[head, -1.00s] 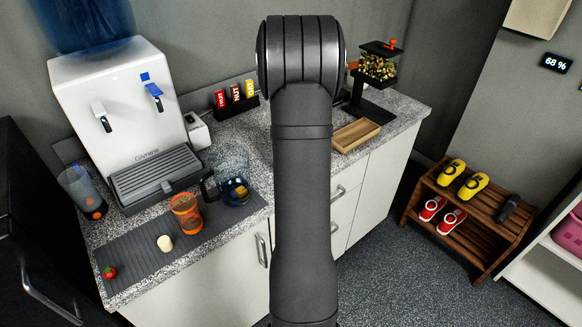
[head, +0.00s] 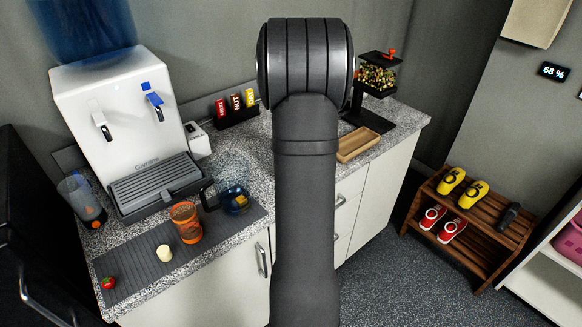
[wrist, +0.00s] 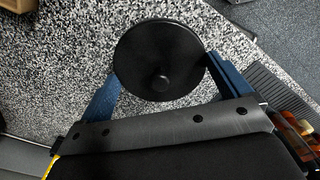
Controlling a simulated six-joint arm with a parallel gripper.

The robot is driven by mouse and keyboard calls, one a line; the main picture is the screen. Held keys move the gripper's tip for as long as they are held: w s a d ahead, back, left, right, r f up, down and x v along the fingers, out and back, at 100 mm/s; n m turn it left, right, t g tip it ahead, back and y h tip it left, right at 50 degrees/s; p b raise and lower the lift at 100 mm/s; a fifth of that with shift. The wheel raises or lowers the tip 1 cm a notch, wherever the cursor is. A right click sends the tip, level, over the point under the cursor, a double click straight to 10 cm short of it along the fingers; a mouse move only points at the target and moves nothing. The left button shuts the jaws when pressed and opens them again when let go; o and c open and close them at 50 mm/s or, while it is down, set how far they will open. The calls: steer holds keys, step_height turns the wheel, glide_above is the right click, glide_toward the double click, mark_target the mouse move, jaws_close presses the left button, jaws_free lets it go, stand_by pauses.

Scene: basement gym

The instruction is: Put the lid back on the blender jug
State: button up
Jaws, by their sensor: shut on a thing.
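The lid, a round black disc with a small knob (wrist: 160,82), sits between the two blue fingers of my gripper (wrist: 162,88) in the wrist view. The gripper is shut on it, over the speckled counter. In the head view my arm hides the gripper and the lid. The blender jug (head: 236,200) is clear, with a black handle and a yellow piece low inside. It stands upright with an open top at the right end of the grey mat, left of my arm.
An orange cup (head: 186,222) stands close left of the jug. A pale slice (head: 164,253) and a strawberry (head: 108,283) lie on the ribbed mat (head: 135,268). A water dispenser (head: 125,110) stands behind. A wooden tray (head: 357,143) and a black-framed dispenser (head: 377,75) are right of my arm.

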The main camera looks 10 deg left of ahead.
steer(key=s+d+r, duration=0.4)
steer(key=d+r, duration=0.2)
steer(key=d, duration=0.3)
steer(key=s+a+r+n, duration=0.2)
steer(key=s+a+r, duration=0.15)
steer(key=a, duration=0.45)
steer(key=s+a+r+n, duration=0.3)
steer(key=a+r, duration=0.1)
steer(key=a, duration=0.4)
steer(key=s+a+r+n, duration=0.2)
steer(key=s+a+r, duration=0.1)
steer(key=a, duration=0.5)
steer(key=shift+w+f, duration=0.15)
steer(key=shift+f, duration=1.3)
steer(key=shift+w+f, duration=0.1)
steer(key=shift+f, duration=1.3)
steer(key=shift+f, duration=0.15)
steer(key=o, duration=0.6)
